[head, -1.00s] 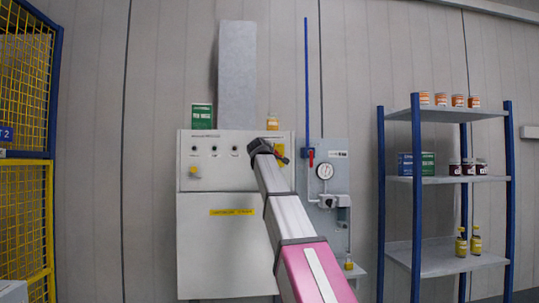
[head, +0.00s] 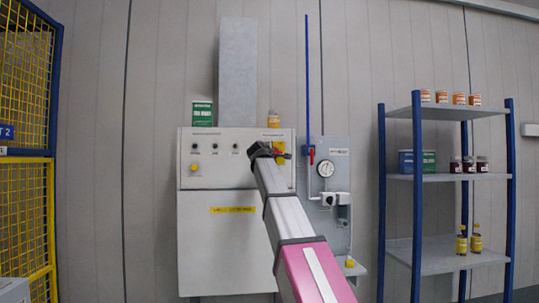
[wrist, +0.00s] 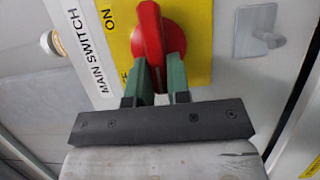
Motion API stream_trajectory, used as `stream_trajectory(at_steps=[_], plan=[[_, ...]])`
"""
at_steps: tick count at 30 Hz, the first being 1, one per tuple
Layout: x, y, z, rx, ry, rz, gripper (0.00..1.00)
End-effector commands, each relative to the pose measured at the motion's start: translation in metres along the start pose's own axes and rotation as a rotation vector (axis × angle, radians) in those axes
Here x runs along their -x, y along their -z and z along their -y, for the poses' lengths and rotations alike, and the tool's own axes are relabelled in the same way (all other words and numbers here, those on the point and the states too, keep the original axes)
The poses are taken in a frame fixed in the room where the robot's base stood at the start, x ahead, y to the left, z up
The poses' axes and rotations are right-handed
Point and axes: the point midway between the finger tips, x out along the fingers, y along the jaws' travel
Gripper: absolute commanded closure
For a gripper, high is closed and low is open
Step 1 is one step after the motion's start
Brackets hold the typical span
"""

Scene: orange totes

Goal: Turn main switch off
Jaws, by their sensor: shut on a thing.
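The main switch is a red knob (wrist: 149,32) on a yellow plate (wrist: 197,62), in the wrist view. A white label (wrist: 78,45) beside it reads MAIN SWITCH, and ON is printed on the plate left of the knob. My gripper (wrist: 157,65) has its two green fingers on either side of the knob's lower part and is shut on it. In the head view my arm reaches the upper right of the grey cabinet (head: 225,230). There the wrist covers most of the switch, and the fingers cannot be made out.
A panel with a gauge (head: 325,169) and a blue pipe (head: 307,80) is close on the right. Shelves (head: 445,177) with jars stand further right, a yellow mesh fence (head: 25,215) at left.

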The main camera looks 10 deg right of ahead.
Motion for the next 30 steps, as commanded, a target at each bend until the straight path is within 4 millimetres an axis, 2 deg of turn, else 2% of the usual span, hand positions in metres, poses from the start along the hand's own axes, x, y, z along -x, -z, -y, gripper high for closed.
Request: stream_trajectory(at_steps=[1, 3, 12, 17, 23, 30], plan=[[0.0, 0.0, 0.001, 0.005, 0.002, 0.002, 0.79], [0.0, 0.0, 0.001, 0.005, 0.002, 0.002, 0.57], [0.001, 0.0, 0.0, 0.002, 0.001, 0.001, 0.57], [0.008, -0.001, 0.001, 0.002, 0.0, 0.0, 0.57], [0.035, -0.001, 0.001, 0.001, 0.001, 0.0, 0.57], [0.081, -0.001, 0.002, 0.002, 0.0, 0.0, 0.57]])
